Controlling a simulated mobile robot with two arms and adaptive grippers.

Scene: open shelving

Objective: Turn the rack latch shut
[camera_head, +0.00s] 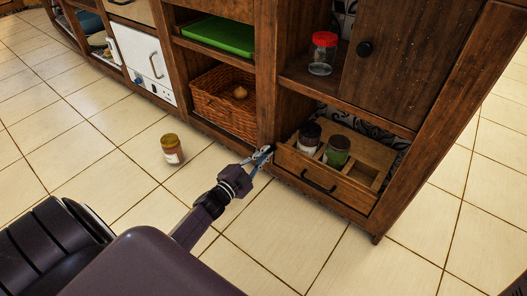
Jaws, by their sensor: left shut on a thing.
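The wooden rack (341,188) is a drawer-like tray with a dark handle, low in the right-hand bay of the shelving. It holds a white jar with a dark lid (309,137) and a green jar with a dark lid (337,152). My left gripper (264,156) reaches in from the lower left to the rack's left front corner, beside the wooden post. Its fingers are closed there, on what seems to be the rack latch. The latch is too small and covered by the fingers to make out its angle. My right gripper is out of view.
A jar with a yellowish lid (172,149) stands on the tiled floor, left of my arm. A wicker basket (225,117), a green tray (219,36) and a red-lidded jar (322,53) are on the shelves. The floor in front of the rack is clear.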

